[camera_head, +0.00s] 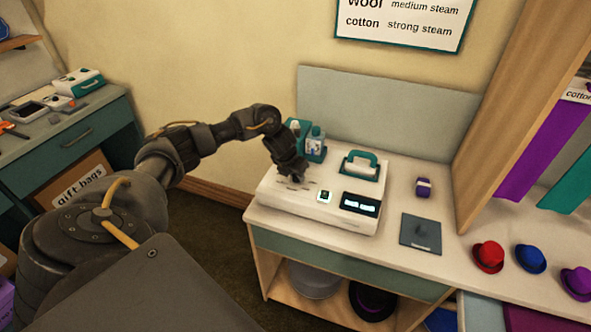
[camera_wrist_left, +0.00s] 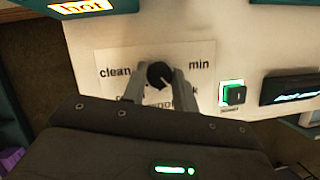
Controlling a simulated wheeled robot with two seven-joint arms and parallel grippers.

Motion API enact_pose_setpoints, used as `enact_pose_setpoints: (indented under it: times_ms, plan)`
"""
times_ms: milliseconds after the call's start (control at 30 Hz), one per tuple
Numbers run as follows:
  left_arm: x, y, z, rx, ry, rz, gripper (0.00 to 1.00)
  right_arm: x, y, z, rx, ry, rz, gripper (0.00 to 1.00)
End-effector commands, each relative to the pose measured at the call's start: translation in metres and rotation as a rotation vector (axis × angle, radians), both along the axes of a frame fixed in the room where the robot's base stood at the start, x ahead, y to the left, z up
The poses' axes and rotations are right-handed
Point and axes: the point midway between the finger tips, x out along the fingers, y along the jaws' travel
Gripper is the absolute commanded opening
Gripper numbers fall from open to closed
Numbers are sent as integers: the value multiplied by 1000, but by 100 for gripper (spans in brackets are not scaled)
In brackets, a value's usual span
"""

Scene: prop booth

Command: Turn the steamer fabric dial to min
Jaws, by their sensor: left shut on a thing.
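The white steamer (camera_head: 285,212) stands on the counter at the wall. In the left wrist view its dark round fabric dial (camera_wrist_left: 158,72) sits on a pale label plate (camera_wrist_left: 112,57), with "clean" to its left and "min" to its right. More words below are partly covered by my fingers. My left gripper (camera_head: 291,178) reaches down onto the steamer's top from the left. In the left wrist view its two fingers (camera_wrist_left: 159,80) are shut on the dial, one on each side. I cannot tell clearly where the dial points. My right gripper is in neither view.
A green-lit switch (camera_wrist_left: 235,94) and a dark display (camera_head: 360,204) are right of the dial. A grey plate (camera_head: 421,233), a purple item (camera_head: 423,187) and small hats (camera_head: 488,256) are further right.

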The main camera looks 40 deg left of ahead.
Motion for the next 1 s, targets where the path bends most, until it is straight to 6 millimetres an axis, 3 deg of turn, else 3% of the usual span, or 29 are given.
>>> enact_pose_setpoints:
  times_ms: [600,1000]
  plan:
    - [1,-5,5,0,3,584,6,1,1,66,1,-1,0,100]
    - [2,-5,3,0,2,912,6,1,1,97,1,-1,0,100]
